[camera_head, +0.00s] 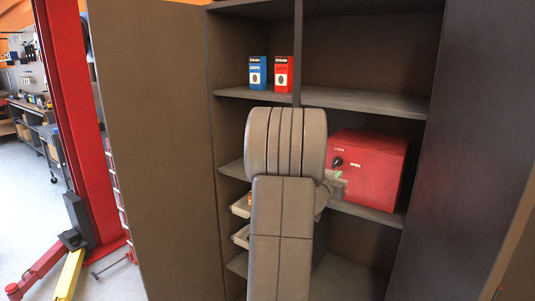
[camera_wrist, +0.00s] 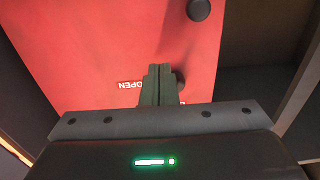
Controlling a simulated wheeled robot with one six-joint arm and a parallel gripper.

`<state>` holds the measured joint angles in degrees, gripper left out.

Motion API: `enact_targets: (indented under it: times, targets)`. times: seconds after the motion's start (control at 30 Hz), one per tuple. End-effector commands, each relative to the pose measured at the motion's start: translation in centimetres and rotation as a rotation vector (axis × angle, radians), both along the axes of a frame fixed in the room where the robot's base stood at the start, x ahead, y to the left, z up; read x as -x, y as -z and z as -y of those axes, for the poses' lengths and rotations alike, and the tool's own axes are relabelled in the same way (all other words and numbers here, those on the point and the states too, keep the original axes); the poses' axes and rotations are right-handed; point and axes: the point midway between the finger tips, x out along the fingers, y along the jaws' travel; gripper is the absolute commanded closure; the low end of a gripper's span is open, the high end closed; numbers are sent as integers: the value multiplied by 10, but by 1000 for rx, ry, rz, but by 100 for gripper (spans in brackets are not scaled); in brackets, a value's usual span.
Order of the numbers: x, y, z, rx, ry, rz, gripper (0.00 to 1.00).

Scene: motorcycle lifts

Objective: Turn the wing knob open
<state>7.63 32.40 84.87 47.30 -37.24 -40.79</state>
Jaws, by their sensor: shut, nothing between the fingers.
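A red metal box (camera_head: 368,170) sits on a cabinet shelf, and its red front (camera_wrist: 110,45) fills much of the wrist view, upside down. The dark wing knob (camera_head: 337,161) is on that front, between the labels LOCK above and OPEN (camera_head: 355,165) at its right. In the wrist view the knob (camera_wrist: 181,76) is partly hidden behind my fingers; its exact angle is unclear. My gripper (camera_wrist: 160,68) is shut and empty, right beside the knob; contact cannot be told. In the head view my gripper (camera_head: 336,180) shows just below the knob, partly behind my arm.
A second, round dark knob (camera_wrist: 199,9) is on the red front. A blue box (camera_head: 258,73) and a red box (camera_head: 284,74) stand on the upper shelf (camera_head: 350,99). Cabinet doors stand at the left (camera_head: 155,150) and right (camera_head: 465,150). Bins (camera_head: 240,207) sit lower left.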

Motion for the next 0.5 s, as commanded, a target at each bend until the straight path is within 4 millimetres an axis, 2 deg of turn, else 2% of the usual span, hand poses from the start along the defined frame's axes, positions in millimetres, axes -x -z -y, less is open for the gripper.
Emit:
enact_targets:
  times: [0.5]
  targets:
    - [-1,-6,-2,0,0,0,100]
